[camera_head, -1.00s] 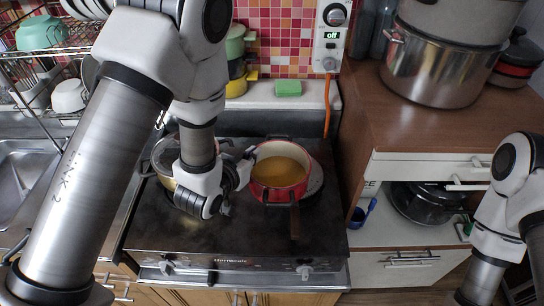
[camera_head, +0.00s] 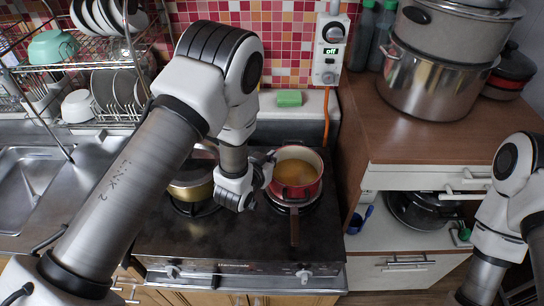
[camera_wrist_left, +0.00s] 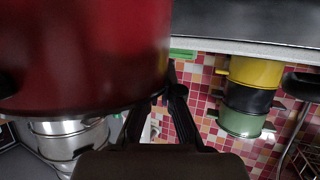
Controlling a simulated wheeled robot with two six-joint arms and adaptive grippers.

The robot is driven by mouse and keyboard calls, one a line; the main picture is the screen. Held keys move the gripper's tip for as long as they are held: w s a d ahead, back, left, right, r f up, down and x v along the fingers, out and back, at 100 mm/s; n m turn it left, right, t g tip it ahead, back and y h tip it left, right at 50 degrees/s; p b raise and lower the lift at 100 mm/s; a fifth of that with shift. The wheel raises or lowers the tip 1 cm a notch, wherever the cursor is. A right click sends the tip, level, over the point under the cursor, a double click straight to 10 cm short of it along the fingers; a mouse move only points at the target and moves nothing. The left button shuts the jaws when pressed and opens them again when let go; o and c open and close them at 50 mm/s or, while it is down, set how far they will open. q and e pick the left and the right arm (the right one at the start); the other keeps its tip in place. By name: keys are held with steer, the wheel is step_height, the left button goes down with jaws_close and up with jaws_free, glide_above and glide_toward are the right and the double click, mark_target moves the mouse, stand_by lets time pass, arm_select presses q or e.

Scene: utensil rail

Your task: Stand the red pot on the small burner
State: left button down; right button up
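The red pot (camera_head: 318,186), with yellowish contents, is upright over the right side of the hob. A burner (camera_head: 283,203) shows below its front edge, and the pot appears slightly raised above it. My left gripper (camera_head: 268,165) is at the pot's left rim. In the left wrist view the red pot (camera_wrist_left: 80,50) fills the upper left, and my left gripper's dark fingers (camera_wrist_left: 163,92) meet its edge, one partly hidden behind the wall. They appear closed on the rim. My right gripper is out of view; only its arm shows at the right.
A gold pot (camera_head: 188,190) stands on the left burner, partly behind my left arm. The front of the black hob (camera_head: 235,240) is mostly clear. A brown strip (camera_head: 294,230) lies before the burner. A wooden counter (camera_head: 420,140) with a large steel pot (camera_head: 430,85) is right.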

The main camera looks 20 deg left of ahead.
arm_select(q)
steer(key=c, duration=1.3)
jaws_free()
steer(key=shift+r, duration=0.1)
steer(key=shift+s, duration=0.2)
steer(key=b+v, duration=0.2)
steer(key=v, duration=0.9)
steer(key=shift+s+a+r, duration=0.15)
steer(key=shift+s+r, duration=0.05)
steer(key=shift+s, duration=0.05)
